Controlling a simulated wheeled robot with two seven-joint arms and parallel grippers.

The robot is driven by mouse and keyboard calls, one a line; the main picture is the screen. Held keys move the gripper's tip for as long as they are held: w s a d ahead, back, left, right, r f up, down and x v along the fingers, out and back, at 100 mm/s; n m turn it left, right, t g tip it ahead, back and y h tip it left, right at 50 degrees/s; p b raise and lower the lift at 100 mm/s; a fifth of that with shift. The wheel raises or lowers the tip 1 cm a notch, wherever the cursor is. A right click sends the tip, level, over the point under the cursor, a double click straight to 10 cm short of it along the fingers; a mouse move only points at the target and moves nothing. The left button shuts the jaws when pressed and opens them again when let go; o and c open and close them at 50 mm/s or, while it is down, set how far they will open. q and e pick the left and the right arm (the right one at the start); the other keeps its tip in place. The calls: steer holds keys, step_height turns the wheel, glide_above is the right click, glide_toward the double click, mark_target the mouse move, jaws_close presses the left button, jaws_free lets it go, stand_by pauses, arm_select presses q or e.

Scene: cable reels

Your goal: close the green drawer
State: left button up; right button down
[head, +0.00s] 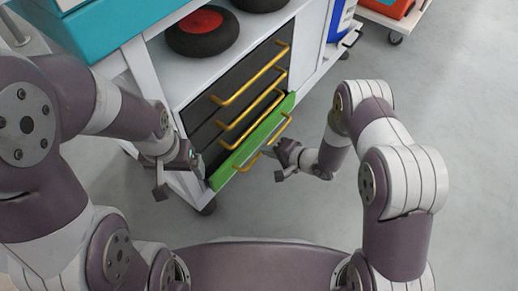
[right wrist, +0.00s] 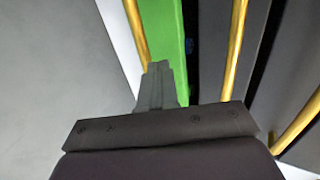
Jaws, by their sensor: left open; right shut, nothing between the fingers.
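The green drawer (head: 250,143) is the lowest of the cart's drawers in the head view, with a yellow bar handle on its front. In the right wrist view the green front (right wrist: 170,30) has a dark gap behind its edge with a small blue spot inside, so it stands a little out. My right gripper (head: 277,163) is shut and empty at the front of the green drawer, by its handle; its fingers (right wrist: 160,85) overlap the green front in the wrist view. Contact cannot be told. My left gripper (head: 177,178) is open and empty near the drawer's left end.
Dark drawers (head: 250,85) with yellow handles sit above the green one. The cart's shelf holds black reels, one with a red centre (head: 203,22). A teal box (head: 110,25) is on top. A blue and white container (head: 340,18) stands right.

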mark_target(248, 139)
steer(key=w+a, duration=0.1)
steer(key=w+a+b, duration=0.1)
steer(key=a, duration=0.1)
steer(key=shift+b, duration=0.3)
arm_select(q)
step_height(248, 139, down, 2)
steer(key=shift+f, duration=0.2)
arm_select(e)
steer(key=shift+w, duration=0.1)
steer(key=w+a, duration=0.2)
steer(key=a, duration=0.1)
steer(key=shift+w+a+r+p, duration=0.1)
steer(key=shift+w+a+p, duration=0.15)
steer(key=shift+w+p, duration=0.05)
arm_select(q)
steer(key=shift+s+d+r, duration=0.1)
steer(key=shift+r, duration=0.25)
arm_select(e)
steer(key=shift+w+a+r, duration=0.1)
